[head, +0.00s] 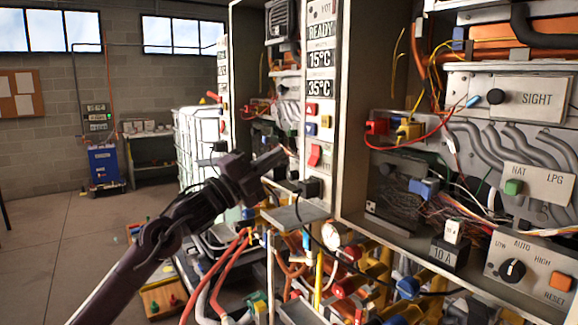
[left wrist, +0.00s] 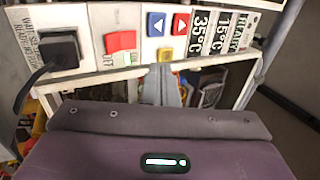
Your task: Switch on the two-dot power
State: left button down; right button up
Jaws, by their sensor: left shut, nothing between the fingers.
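My left gripper (head: 272,160) is shut and empty in front of the narrow control panel at the middle of the head view. Its closed fingers (left wrist: 165,82) show in the left wrist view, pointing at the panel just below a small yellow button (left wrist: 165,54). A red power switch (head: 314,155) with an ON/OFF label is on that panel, right of the fingertips. It also shows in the left wrist view (left wrist: 121,41), left of the fingers. I cannot make out any two-dot mark. I cannot tell whether the fingers touch the panel.
A black plug (head: 309,188) with a cable sits below the red switch. Blue (left wrist: 156,22) and red (left wrist: 181,23) arrow buttons and temperature displays (head: 319,60) are on the same panel. An open heater cabinet with loose wires (head: 445,190) stands at right. Pipes and valves crowd the space below.

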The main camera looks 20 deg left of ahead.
pick_arm(q)
jog(key=s+a+b, duration=0.1)
jog(key=s+a, duration=0.1)
jog(key=s+a+b, duration=0.1)
jog(key=s, duration=0.1)
jog(key=shift+a+f+b, duration=0.3)
jog(key=shift+a+f, duration=0.1)
pick_arm(e)
jog(key=f, duration=0.3)
jog(key=shift+w+a+f, duration=0.15)
jog(key=shift+w+f, duration=0.15)
jog(key=shift+w, duration=0.1)
